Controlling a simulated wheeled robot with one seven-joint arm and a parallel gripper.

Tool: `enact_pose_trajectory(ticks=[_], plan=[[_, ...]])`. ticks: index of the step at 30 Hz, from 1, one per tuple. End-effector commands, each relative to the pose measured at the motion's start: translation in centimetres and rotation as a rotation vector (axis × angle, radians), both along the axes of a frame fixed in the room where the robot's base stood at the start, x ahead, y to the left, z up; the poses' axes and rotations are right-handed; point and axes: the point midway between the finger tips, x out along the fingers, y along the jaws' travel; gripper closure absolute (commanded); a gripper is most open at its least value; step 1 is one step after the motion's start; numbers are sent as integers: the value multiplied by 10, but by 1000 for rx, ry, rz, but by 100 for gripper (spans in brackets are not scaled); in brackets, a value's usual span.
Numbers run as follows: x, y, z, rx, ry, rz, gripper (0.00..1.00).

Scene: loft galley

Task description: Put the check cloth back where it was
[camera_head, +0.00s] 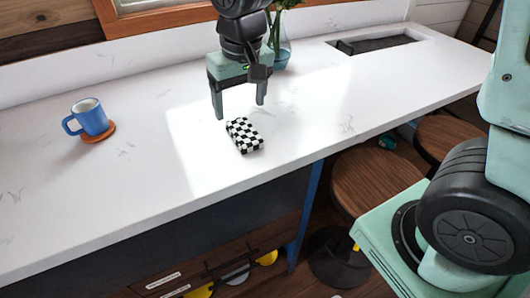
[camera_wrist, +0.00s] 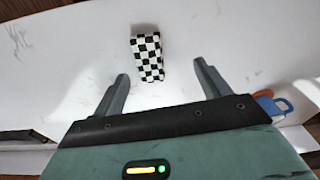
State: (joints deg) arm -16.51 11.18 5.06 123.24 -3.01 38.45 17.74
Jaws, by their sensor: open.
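The check cloth (camera_head: 244,135) is a small folded black-and-white bundle lying on the white counter. It also shows in the wrist view (camera_wrist: 147,57), just beyond the fingertips. My gripper (camera_head: 240,112) is open and empty above the counter, a little behind and above the cloth in the head view. In the wrist view its two fingers (camera_wrist: 160,75) are spread wide with the cloth ahead between their lines. The fingers look apart from the cloth.
A blue mug (camera_head: 89,117) stands on a round brown coaster (camera_head: 98,133) at the left. A glass vase (camera_head: 279,52) with greenery stands behind my gripper. A sink (camera_head: 380,43) is cut into the counter at the back right. The white counter (camera_head: 150,170) around the cloth is clear.

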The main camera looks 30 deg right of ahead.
Motion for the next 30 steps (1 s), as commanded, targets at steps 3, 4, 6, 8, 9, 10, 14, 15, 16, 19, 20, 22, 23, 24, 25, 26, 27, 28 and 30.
enact_pose_trajectory(ticks=[3,4,6,8,9,10,14,15,16,19,20,22,23,24,25,26,27,28,30], plan=[[-77,32,2,16,36,206,25],[-97,37,1,17,46,260,25],[-140,44,-2,12,64,377,25],[-170,44,-6,4,78,461,25],[-186,43,-8,-2,85,503,25],[-195,43,-10,-5,88,530,25],[-211,40,-13,-13,96,579,25],[-212,40,-13,-13,97,580,25],[-211,40,-13,-13,97,579,25],[-211,40,-13,-13,97,578,25],[-211,40,-13,-13,97,578,25],[-211,40,-17,-13,97,577,25],[-210,40,-21,-13,97,577,25],[-210,40,-27,-13,97,577,25],[-210,40,-31,-12,96,576,25],[-210,40,-35,-12,97,576,25],[-210,40,-38,-13,96,576,25],[-210,40,-38,-13,96,576,25],[-210,40,-38,-13,96,576,25]])
